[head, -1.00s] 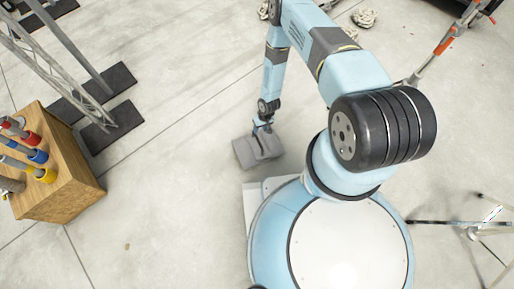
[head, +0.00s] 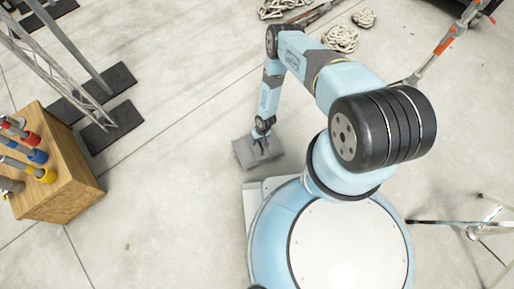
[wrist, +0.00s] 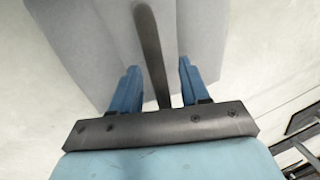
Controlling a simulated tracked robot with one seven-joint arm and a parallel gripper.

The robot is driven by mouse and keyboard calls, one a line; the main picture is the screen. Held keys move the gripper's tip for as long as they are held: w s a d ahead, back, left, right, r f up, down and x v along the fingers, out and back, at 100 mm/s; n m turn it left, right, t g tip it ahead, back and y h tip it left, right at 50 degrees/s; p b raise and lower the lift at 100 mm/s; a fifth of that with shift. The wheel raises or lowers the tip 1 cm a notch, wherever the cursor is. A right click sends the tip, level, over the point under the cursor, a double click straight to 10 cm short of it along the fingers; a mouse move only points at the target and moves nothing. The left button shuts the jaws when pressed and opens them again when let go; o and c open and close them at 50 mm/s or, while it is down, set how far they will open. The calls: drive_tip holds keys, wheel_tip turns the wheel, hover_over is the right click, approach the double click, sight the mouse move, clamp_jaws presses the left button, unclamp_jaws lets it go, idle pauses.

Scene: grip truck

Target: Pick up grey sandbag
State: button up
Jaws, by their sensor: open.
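The grey sandbag (head: 243,155) lies on the concrete floor just in front of my base in the head view. In the wrist view the sandbag (wrist: 85,40) fills the upper middle, with a dark strap handle (wrist: 150,50) running down its centre. My gripper (head: 262,138) is over the sandbag. In the wrist view my gripper (wrist: 158,78) is open, with one blue finger on each side of the dark strap and a gap to it on both sides. I cannot tell whether the fingertips touch the bag.
A wooden crate (head: 60,190) with coloured-ended poles stands at the left. A metal truss stand with dark base plates (head: 112,125) is behind it. Coiled ropes (head: 341,39) lie at the back. Stand legs (head: 450,222) are at the right. The floor left of the sandbag is clear.

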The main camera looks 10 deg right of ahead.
drive_tip(key=shift+a+f, duration=0.2)
drive_tip(key=shift+f, duration=0.8)
clamp_jaws()
idle(0.8)
